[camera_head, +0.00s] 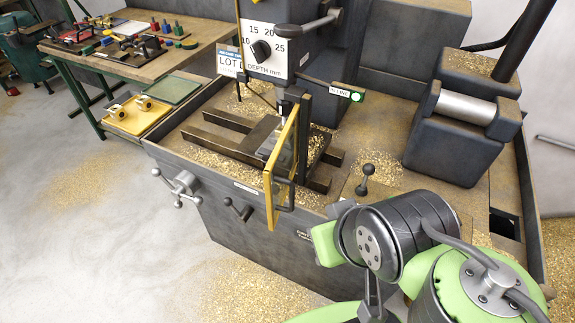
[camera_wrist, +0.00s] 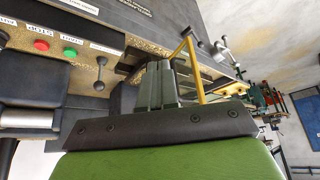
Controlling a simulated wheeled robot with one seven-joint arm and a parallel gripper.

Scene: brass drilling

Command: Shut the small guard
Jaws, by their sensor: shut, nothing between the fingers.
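The small guard (camera_head: 270,196) is a yellow-framed clear panel beside a dark upright post (camera_head: 304,135) at the drill. It stands swung out toward the front edge of the machine bed, with a dark handle (camera_head: 287,196) low on it. In the wrist view its yellow frame (camera_wrist: 190,62) shows just beyond and right of my fingers. My gripper (camera_wrist: 158,75) is shut and empty; I cannot tell from this view whether it touches the guard. In the head view my arm is at the lower right, apart from the guard, and the fingertips are not clearly seen.
The drill head with its depth dial (camera_head: 262,51) is above the vise area. A ball-topped lever (camera_head: 365,178) stands on the bed between guard and arm. A crank handle (camera_head: 181,188) projects from the front. A black block with a roller (camera_head: 466,108) is at right.

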